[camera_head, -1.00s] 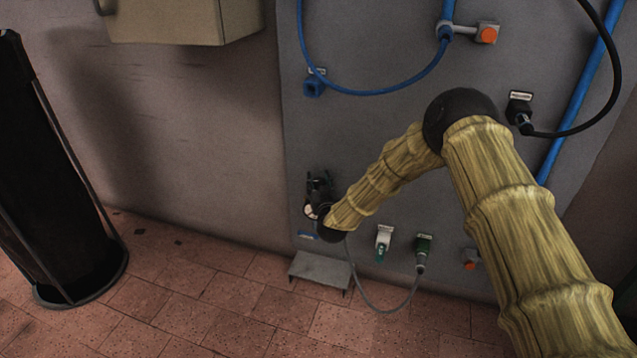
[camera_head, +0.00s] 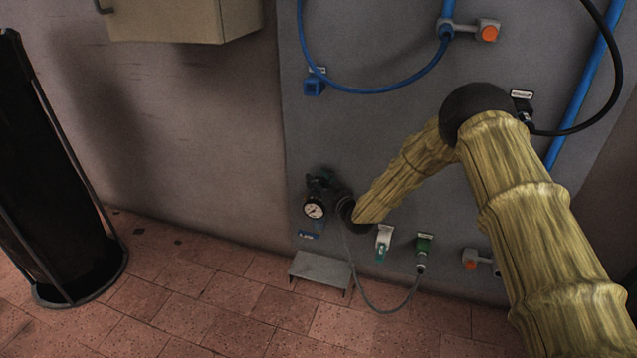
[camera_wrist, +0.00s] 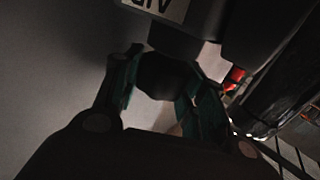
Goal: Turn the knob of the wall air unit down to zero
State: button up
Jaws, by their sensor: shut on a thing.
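The wall air unit shows in the head view as a small dark fitting with a round white-faced gauge (camera_head: 314,209), low on the grey wall panel. The gauge face is visible, but its reading is too small to tell. In the wrist view the dark knob (camera_wrist: 162,76) sits between the two green-edged fingers of my gripper (camera_wrist: 160,90), which is shut on it. In the head view my gripper (camera_head: 324,184) reaches the unit from the right, above and beside the gauge. The dark knob cannot be made out separately there.
A small grey step-like bracket (camera_head: 320,269) stands below the unit. A white-topped plug (camera_head: 384,240) and a green plug (camera_head: 423,250) with a grey cable (camera_head: 375,304) are to the right. A blue hose (camera_head: 392,90) loops above. A black cylinder (camera_head: 60,190) stands at far left.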

jog(key=n+g+y+b, duration=0.1)
jog(key=n+g+y, duration=0.4)
jog(key=shift+f+g+y, duration=0.1)
jog(key=shift+g+y, duration=0.2)
jog(key=shift+n+g+y+b, duration=0.65)
jog(key=shift+n+g+y, duration=0.25)
jog(key=shift+n+g, duration=0.75)
jog(key=shift+g, duration=0.55)
jog(key=o, duration=1)
jog(key=shift+r, duration=0.2)
jog(key=shift+o, duration=0.2)
